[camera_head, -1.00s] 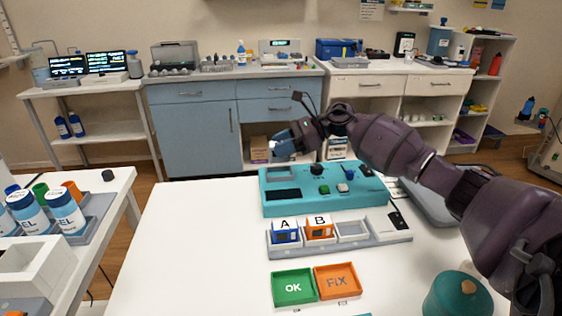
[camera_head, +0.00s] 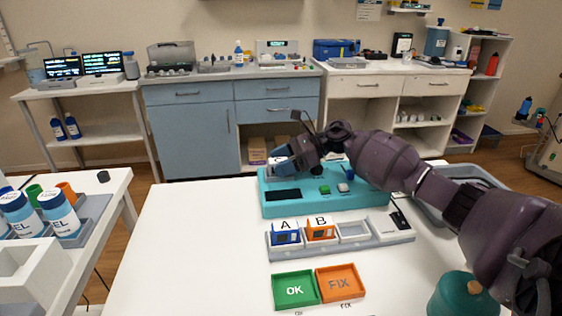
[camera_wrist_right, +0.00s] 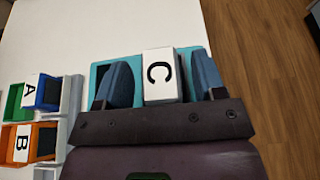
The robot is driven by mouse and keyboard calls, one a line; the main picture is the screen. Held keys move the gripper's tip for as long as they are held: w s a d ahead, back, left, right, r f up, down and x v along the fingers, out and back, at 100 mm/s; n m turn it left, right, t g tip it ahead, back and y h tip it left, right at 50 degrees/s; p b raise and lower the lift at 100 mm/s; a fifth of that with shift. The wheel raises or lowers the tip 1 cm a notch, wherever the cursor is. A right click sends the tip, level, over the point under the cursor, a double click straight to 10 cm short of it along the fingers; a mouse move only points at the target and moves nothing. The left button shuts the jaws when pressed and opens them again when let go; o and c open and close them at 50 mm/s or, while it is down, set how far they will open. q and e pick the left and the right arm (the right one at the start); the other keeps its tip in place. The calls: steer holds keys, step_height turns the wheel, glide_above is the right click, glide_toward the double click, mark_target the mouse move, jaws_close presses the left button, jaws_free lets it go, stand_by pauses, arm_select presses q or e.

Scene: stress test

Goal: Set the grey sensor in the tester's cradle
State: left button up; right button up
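The grey sensor (camera_wrist_right: 163,74), a pale block marked C, stands between the blue fingers of my right gripper (camera_wrist_right: 160,66) in the right wrist view. A narrow gap shows on each side of it, so the fingers look open around it. In the head view my right gripper (camera_head: 282,154) is low over the back left of the teal tester (camera_head: 300,208). The gripper hides the cradle, and I cannot see how the sensor sits in it. My left gripper is not in view.
A grey rack (camera_head: 340,246) in front holds blue sensor A (camera_head: 285,236) and orange sensor B (camera_head: 320,232); its third place is empty. Green OK (camera_head: 295,290) and orange FIX (camera_head: 341,284) trays lie nearer. A teal round container (camera_head: 462,298) stands at front right. The table's left side is clear.

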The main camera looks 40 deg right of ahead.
steer(key=shift+d+r, duration=0.1)
steer(key=shift+r, duration=0.15)
steer(key=p+v, duration=0.1)
steer(key=v, duration=1)
steer(key=shift+s+d+r, duration=0.1)
steer(key=shift+s+d, duration=0.1)
steer(key=shift+d, duration=0.1)
